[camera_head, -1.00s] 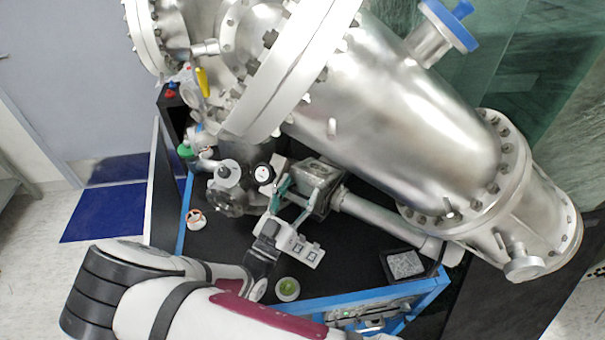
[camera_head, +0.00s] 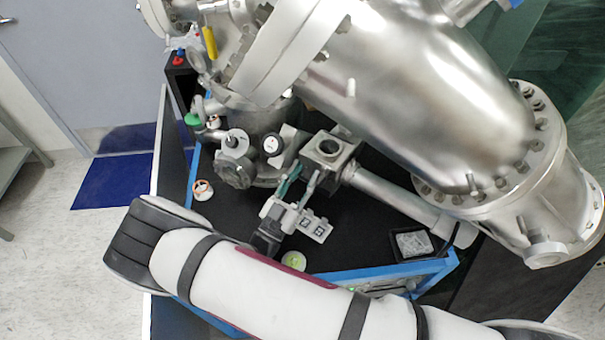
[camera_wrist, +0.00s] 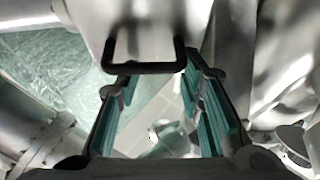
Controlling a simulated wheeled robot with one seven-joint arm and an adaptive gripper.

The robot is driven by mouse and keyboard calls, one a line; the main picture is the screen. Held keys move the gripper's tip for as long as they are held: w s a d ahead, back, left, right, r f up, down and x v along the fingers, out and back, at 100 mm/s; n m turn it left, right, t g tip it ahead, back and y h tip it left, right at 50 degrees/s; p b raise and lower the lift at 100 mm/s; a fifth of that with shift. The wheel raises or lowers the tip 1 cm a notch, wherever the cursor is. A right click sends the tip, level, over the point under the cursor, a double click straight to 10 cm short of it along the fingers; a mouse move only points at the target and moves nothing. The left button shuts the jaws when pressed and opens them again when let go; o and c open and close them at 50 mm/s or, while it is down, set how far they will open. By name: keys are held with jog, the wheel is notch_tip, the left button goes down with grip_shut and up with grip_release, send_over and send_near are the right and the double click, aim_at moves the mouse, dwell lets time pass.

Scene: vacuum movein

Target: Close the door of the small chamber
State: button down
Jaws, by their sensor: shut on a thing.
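The small chamber (camera_head: 331,149) is a metal box with a round dark opening, under the big tank in the head view. My gripper (camera_head: 299,180) reaches up to its near side with two teal-padded fingers. In the wrist view a pale metal panel, seemingly the door (camera_wrist: 145,22), carries a black U-shaped handle (camera_wrist: 145,68). The handle lies at the fingertips of my gripper (camera_wrist: 160,72), which is shut on it with the fingers spread apart. The door cannot be made out in the head view, so I cannot tell its angle.
The large steel tank (camera_head: 430,100) hangs over the right side. A flanged valve assembly (camera_head: 238,160) stands left of the chamber. A pipe (camera_head: 390,192) runs from the chamber to the right. A blue-edged frame (camera_head: 350,278) borders the black work surface (camera_head: 345,245) at the front.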

jog(key=shift+s+d+f+g+h, duration=0.15)
jog(key=shift+d, duration=0.3)
jog(key=shift+s+d+f+g+h, duration=0.1)
jog(key=shift+s+d+g+h, duration=0.05)
jog(key=shift+d, duration=0.3)
jog(key=c, duration=0.8)
grip_release()
jog(key=shift+d+r, duration=0.1)
jog(key=shift+a+r, duration=0.1)
jog(key=shift+a, duration=0.2)
jog(key=shift+s, duration=0.25)
jog(key=s+a, duration=0.6)
jog(key=s, duration=0.5)
jog(key=shift+f, duration=0.25)
jog(key=shift+s, duration=0.1)
